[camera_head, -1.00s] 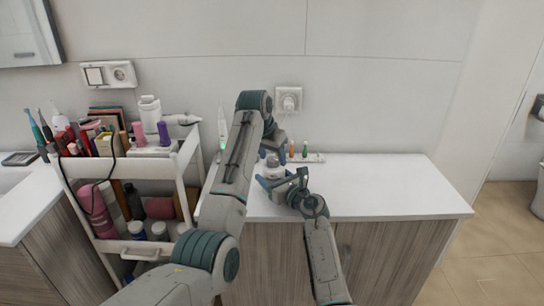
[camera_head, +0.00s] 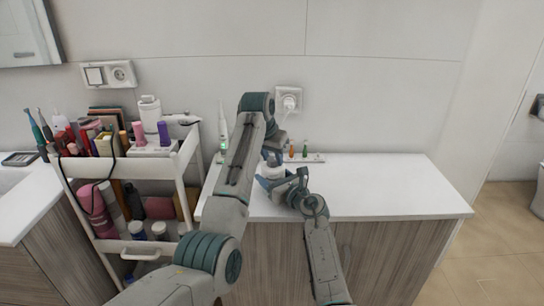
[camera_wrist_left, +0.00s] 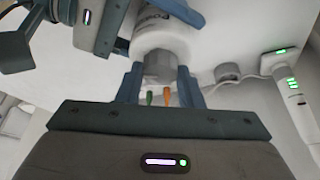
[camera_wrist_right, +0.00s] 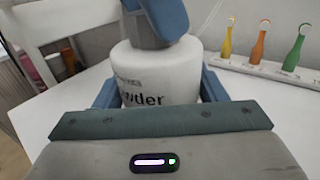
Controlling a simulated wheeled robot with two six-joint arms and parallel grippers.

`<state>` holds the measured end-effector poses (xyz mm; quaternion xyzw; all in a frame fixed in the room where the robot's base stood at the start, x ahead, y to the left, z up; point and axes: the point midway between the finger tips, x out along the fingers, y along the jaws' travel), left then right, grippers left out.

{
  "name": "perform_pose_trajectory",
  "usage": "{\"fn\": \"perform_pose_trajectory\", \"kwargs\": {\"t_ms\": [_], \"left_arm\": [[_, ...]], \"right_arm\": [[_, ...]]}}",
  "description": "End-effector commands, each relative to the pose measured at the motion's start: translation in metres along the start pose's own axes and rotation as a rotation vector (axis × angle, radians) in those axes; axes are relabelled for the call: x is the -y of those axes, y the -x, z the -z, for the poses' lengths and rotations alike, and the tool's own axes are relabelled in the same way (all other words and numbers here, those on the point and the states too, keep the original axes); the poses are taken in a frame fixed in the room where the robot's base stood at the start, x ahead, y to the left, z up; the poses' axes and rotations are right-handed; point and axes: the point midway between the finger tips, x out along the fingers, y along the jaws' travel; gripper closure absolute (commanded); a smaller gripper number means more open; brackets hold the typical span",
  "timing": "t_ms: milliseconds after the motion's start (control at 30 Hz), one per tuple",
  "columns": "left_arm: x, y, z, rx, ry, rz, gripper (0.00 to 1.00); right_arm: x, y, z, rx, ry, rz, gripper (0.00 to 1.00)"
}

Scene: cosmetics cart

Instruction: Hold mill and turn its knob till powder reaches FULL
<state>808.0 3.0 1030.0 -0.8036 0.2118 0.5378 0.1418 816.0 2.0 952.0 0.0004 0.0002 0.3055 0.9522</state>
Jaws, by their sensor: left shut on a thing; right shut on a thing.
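The mill is a white jar; its body (camera_head: 270,171) stands over the white counter in the head view, partly hidden by my grippers. Its side shows in the right wrist view (camera_wrist_right: 155,75) with dark lettering ending in "wder". My right gripper (camera_head: 283,180) is shut around the body, one finger on each side. My left gripper (camera_head: 272,155) comes from above and is shut on the grey knob (camera_wrist_left: 159,67) on the mill's top. The mill looks upright. I cannot see the powder level or a FULL mark.
A green-lit white toothbrush (camera_head: 223,130) stands to the left. A loaded cart (camera_head: 140,253) is at the left of the counter. The counter's right side (camera_head: 400,185) is clear.

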Motion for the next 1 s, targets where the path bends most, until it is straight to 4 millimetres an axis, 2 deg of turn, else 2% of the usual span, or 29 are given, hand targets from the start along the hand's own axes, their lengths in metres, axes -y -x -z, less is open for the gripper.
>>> {"fn": "perform_pose_trajectory", "kwargs": {"t_ms": [700,1000], "left_arm": [[-0.0041,-0.0001,0.0017,-0.001,0.556,0.230,0.90],[-0.0036,-0.0003,0.0024,-0.001,0.727,0.300,0.90]], "right_arm": [[-0.0002,0.0001,0.0003,-0.001,0.001,0.000,0.68],[-0.0003,0.0001,0.0004,-0.001,0.001,-0.001,0.68]]}}
